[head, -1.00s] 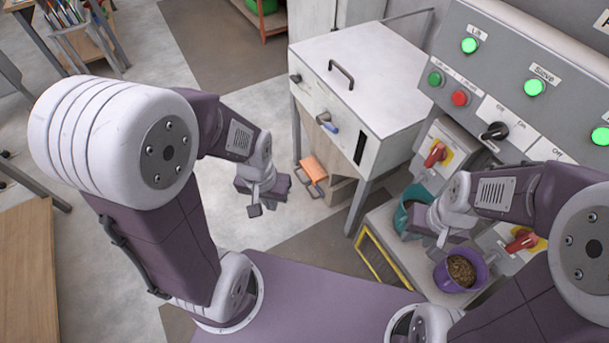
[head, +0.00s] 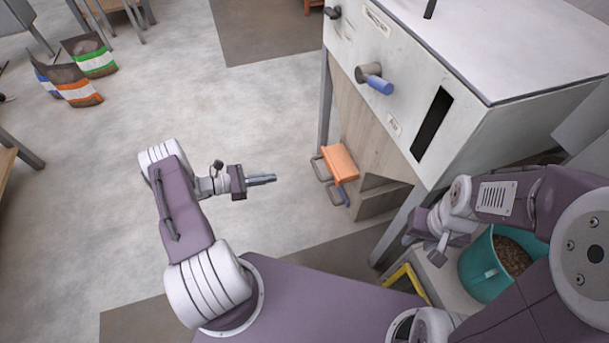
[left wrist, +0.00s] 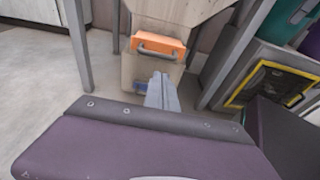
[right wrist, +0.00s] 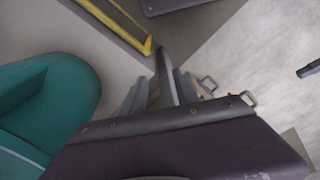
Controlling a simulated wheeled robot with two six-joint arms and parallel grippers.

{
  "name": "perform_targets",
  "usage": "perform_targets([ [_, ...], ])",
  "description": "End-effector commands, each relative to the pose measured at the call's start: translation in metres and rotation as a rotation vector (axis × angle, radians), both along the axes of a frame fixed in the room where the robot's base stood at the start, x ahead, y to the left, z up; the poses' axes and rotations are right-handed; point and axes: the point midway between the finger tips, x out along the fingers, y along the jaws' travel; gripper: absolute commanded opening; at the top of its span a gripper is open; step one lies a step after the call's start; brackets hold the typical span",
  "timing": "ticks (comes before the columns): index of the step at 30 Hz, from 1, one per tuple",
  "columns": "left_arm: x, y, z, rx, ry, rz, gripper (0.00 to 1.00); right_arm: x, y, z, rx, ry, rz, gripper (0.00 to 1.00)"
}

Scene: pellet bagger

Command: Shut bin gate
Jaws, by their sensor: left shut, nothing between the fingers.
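The orange gate (head: 340,161) sits low under the white bin cabinet (head: 400,60), with grey handles at its left. A blue part is below it. In the left wrist view the gate (left wrist: 157,46) is ahead, with one grey handle across its front. My left gripper (head: 268,179) is shut and empty, apart from the gate and pointing toward it. Its fingers (left wrist: 162,90) are together in the left wrist view. My right gripper (head: 425,248) is near the cabinet's front leg and beside the teal bucket. Its fingers (right wrist: 158,92) stand apart, with nothing visibly held.
A teal bucket (head: 480,272) of brown pellets stands at the right, below my right arm. A yellow-edged frame (head: 405,285) is near it. The cabinet leg (head: 325,105) stands beside the gate. Floor around my left gripper is clear. Several bags (head: 80,92) stand far left.

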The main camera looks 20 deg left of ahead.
Motion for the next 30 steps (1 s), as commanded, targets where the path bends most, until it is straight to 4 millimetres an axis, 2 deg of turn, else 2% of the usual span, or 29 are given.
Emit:
perform_targets([
  [1, 0.001, 0.003, -0.007, -0.013, -0.004, 0.018, 0.00, 0.000, 0.000, -0.005, 0.000, -0.001, 0.000, 0.36],
  [8, 0.005, -0.001, -0.006, -0.019, -0.005, 0.023, 0.00, 0.000, 0.000, -0.005, 0.000, -0.001, 0.000, 0.36],
  [24, 0.063, -0.090, -0.031, -0.017, -0.005, 0.018, 0.00, 0.000, 0.000, -0.049, 0.000, 0.000, 0.000, 0.36],
  [30, 0.076, -0.107, -0.033, -0.016, -0.004, 0.022, 0.00, 0.000, 0.000, -0.059, 0.000, 0.000, 0.000, 0.36],
])
